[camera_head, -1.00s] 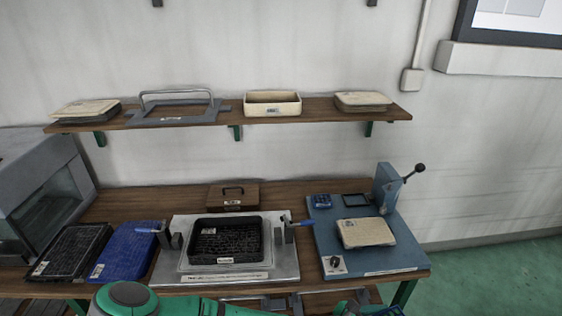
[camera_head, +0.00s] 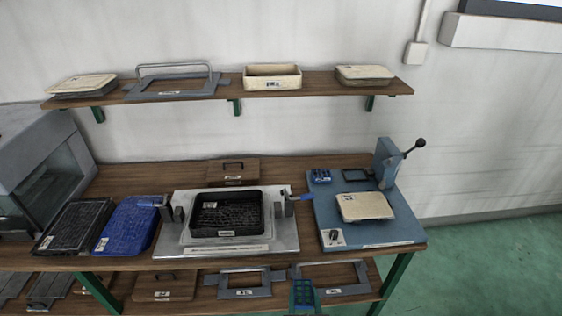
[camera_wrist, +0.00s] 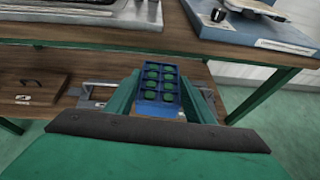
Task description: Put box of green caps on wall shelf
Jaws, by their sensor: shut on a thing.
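The box of green caps (camera_wrist: 160,106) is a small blue box with rows of green caps. In the wrist view it sits between the two green fingers of my gripper (camera_wrist: 162,84), which is shut on it. In the head view a small green and dark shape (camera_head: 303,295) shows at the bottom edge, in front of the lower shelf; it looks like the held box, but I cannot tell surely. The wall shelf (camera_head: 320,82) is a long brown board on green brackets, high above the bench and well away from my gripper.
On the wall shelf stand a stack of cream panels (camera_head: 82,84), a grey frame with a handle (camera_head: 172,91), a cream tray (camera_head: 272,84) and another panel stack (camera_head: 364,74). Bare board shows between the last two. Below, the bench (camera_head: 130,180) carries trays and a blue press (camera_head: 390,235).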

